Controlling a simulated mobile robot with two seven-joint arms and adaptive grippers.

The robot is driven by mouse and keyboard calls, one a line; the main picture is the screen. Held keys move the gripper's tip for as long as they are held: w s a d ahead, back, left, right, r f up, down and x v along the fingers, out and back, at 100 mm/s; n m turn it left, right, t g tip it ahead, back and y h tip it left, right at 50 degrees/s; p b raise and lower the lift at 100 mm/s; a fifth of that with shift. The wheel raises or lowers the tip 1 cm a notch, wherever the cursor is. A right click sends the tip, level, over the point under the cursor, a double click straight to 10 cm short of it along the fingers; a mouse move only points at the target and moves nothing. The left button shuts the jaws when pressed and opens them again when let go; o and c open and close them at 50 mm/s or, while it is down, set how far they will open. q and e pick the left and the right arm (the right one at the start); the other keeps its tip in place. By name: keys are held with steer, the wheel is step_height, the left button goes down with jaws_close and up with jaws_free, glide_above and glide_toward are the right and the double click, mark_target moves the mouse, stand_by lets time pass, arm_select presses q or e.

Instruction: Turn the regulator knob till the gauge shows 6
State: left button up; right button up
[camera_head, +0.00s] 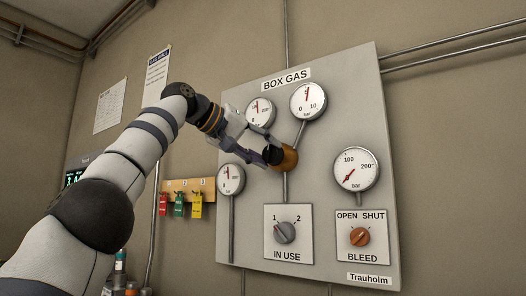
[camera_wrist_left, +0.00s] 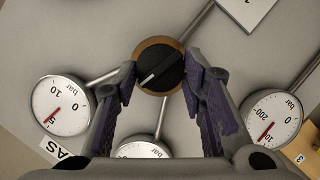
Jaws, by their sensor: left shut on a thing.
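The brass regulator (camera_head: 289,159) sits on the grey BOX GAS panel (camera_head: 335,120). Its black knob (camera_wrist_left: 160,72) has a pale pointer line and faces the left wrist camera. My left gripper (camera_head: 272,155) is shut on the knob, with one purple-padded finger on each side; its fingers also show in the wrist view (camera_wrist_left: 160,76). The 0–10 bar gauge (camera_head: 308,101) is at the panel's top, joined to the regulator by a pipe. Its red needle points nearly straight up, close to the 5; the exact reading is too small to tell. It also shows in the wrist view (camera_wrist_left: 63,105). My right gripper is out of view.
Other gauges are at the upper left (camera_head: 261,112), left edge (camera_head: 231,179) and right (camera_head: 357,169). The IN USE selector (camera_head: 285,232) and orange BLEED knob (camera_head: 359,236) lie below. Coloured tags (camera_head: 180,204) hang left of the panel.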

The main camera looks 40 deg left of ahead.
arm_select(q)
steer(key=shift+d+r+m+y, duration=0.1)
steer(key=shift+m+y, duration=0.4)
steer(key=shift+m, duration=0.3)
steer(key=o, duration=1.2)
steer(key=shift+c, duration=0.2)
steer(key=v, duration=1.2)
steer(key=shift+r, duration=0.15)
steer(key=shift+w, duration=0.1)
